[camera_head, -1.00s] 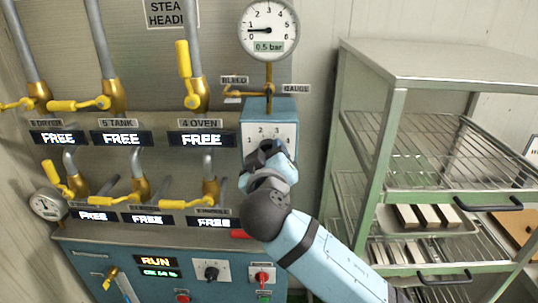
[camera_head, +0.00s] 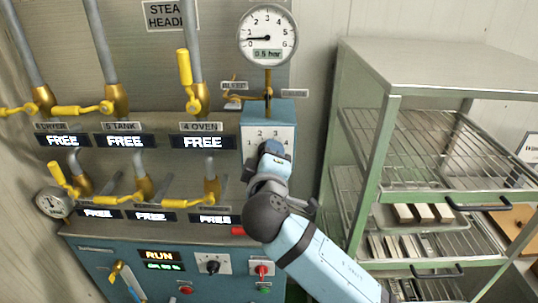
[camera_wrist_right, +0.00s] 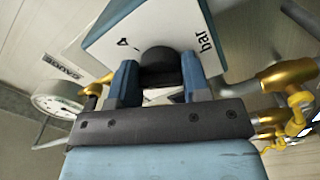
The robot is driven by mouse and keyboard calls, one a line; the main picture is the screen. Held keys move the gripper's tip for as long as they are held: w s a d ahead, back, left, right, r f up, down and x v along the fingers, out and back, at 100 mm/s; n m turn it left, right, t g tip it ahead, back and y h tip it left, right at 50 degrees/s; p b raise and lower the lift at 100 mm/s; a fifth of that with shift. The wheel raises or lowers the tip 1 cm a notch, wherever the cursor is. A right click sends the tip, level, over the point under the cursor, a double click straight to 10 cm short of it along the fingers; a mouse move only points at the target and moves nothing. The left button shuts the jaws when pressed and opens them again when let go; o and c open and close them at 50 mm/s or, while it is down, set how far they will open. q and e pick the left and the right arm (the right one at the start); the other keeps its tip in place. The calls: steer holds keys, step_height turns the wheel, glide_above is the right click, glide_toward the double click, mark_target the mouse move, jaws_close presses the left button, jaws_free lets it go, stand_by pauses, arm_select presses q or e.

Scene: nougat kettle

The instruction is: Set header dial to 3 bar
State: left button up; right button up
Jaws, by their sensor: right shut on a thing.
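The header dial is a white-faced plate (camera_head: 262,131) on a blue box, with the numbers 1 to 4 around a dark knob. My right gripper (camera_head: 272,150) covers the knob in the head view. In the right wrist view the dark knob (camera_wrist_right: 159,60) sits between the two blue fingers of my right gripper (camera_wrist_right: 160,78), which is shut on it. The knob's pointer is hidden, so its setting cannot be told. The round pressure gauge (camera_head: 267,37) above has its needle pointing left and a display reading 0.5 bar. My left gripper is out of view.
Yellow-handled valves (camera_head: 184,68) and several FREE displays (camera_head: 202,142) lie left of the dial. A control panel (camera_head: 213,267) with a RUN display, a knob and buttons is below. A green rack (camera_head: 383,150) with shelves and trays stands close on the right.

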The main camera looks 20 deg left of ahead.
stand_by(0.3)
steer(key=o, duration=0.9)
steer(key=b+v, duration=0.3)
steer(key=v, duration=1)
steer(key=shift+s+d+r, duration=0.1)
steer(key=shift+s, duration=0.3)
